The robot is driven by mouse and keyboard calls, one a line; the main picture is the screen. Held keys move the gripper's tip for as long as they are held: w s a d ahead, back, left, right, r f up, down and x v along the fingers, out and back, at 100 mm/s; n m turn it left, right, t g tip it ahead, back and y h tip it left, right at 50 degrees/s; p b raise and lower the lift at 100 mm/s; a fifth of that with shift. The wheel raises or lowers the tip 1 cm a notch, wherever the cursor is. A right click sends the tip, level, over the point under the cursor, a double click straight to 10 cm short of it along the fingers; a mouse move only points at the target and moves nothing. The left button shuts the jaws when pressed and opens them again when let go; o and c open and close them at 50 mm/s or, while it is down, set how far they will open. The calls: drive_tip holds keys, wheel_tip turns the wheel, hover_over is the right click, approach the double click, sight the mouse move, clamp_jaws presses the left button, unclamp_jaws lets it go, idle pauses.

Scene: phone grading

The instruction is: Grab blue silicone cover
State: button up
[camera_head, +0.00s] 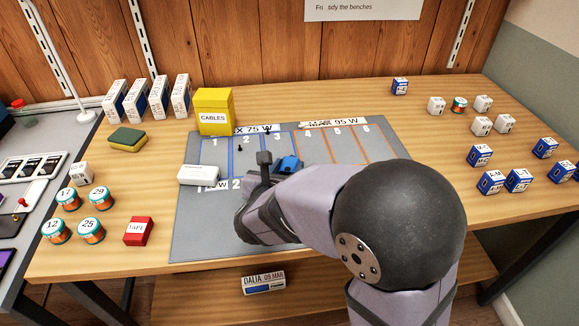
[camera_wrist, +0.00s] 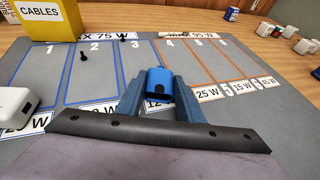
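The blue silicone cover (camera_wrist: 160,86) is a small bright blue block with a rounded top and a dark opening in its near face. It sits on the grey mat near the middle, at the near end of the numbered lanes. In the head view the cover (camera_head: 289,164) shows just right of my gripper's dark finger. My gripper (camera_wrist: 160,92) is open, with one finger on each side of the cover and narrow gaps between. In the head view my gripper (camera_head: 270,168) is low over the mat, partly hidden by my arm.
The grey mat (camera_head: 200,228) has blue lanes left and orange lanes right. Small black pieces (camera_wrist: 83,56) stand in the lanes. A white block (camera_head: 199,175) lies to the left. The yellow CABLES box (camera_head: 214,110) stands behind. Cans, a red TAPE box (camera_head: 139,231) and small boxes stand around.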

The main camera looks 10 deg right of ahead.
sight(288, 168)
drive_tip(key=shift+c, duration=0.8)
wheel_tip(288, 168, up, 10)
drive_tip(key=p, duration=0.3)
drive_tip(key=shift+d+r, duration=0.1)
